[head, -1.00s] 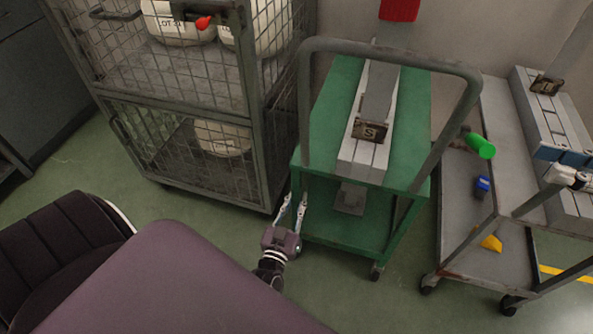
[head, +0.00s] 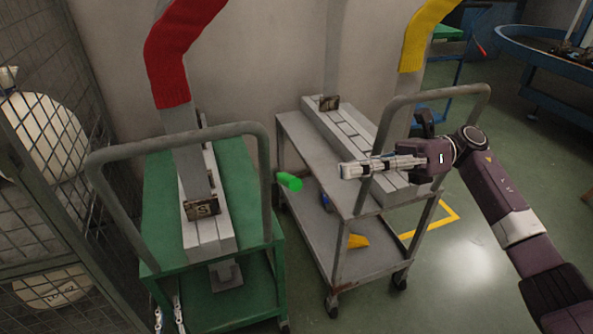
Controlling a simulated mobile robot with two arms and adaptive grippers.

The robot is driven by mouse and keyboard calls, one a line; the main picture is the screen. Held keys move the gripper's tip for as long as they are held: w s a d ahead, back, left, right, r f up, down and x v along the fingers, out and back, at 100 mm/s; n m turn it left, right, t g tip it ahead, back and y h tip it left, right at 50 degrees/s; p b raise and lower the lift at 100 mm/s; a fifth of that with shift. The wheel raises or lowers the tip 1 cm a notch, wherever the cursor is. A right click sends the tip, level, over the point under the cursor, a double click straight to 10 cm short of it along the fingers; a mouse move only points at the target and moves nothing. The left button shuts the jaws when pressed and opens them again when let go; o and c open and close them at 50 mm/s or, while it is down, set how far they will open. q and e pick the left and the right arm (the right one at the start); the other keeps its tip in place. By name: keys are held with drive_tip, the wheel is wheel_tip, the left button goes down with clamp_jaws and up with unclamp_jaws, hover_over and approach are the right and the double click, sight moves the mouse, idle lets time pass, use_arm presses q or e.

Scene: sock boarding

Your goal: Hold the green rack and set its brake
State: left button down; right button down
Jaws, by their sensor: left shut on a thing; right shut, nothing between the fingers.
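The green rack (head: 158,200) is a wheeled cart with a grey tube handle (head: 180,140), standing at the left of the head view. It bears a pale slotted block with an "S" plate (head: 202,208) and an upright grey form wearing a red sock (head: 180,45). My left gripper (head: 168,314) is at the bottom edge, its fingers shut around the rack's near left post; its wrist is cut off. My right gripper (head: 343,171) is shut and empty, in front of the grey rack's handle. A front caster (head: 284,326) partly shows; I cannot make out a brake on it.
A grey rack (head: 300,140) stands right of the green one, with a bright green cylinder (head: 289,181) at its left side and a yellow wedge (head: 357,241) on its lower shelf. A wire cage (head: 75,180) stands close on the left.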

drive_tip(key=n+t+y, duration=0.1)
drive_tip(key=n+y, duration=0.1)
drive_tip(key=n, duration=0.8)
drive_tip(key=n+t+y, duration=0.1)
drive_tip(key=n+t, duration=0.1)
drive_tip(key=n, duration=0.9)
drive_tip(key=n+t+y, duration=0.2)
drive_tip(key=n, duration=0.8)
drive_tip(key=shift+w+d+r+n+y, duration=0.15)
drive_tip(key=shift+w+r+n+y, duration=0.15)
drive_tip(key=shift+n, duration=0.1)
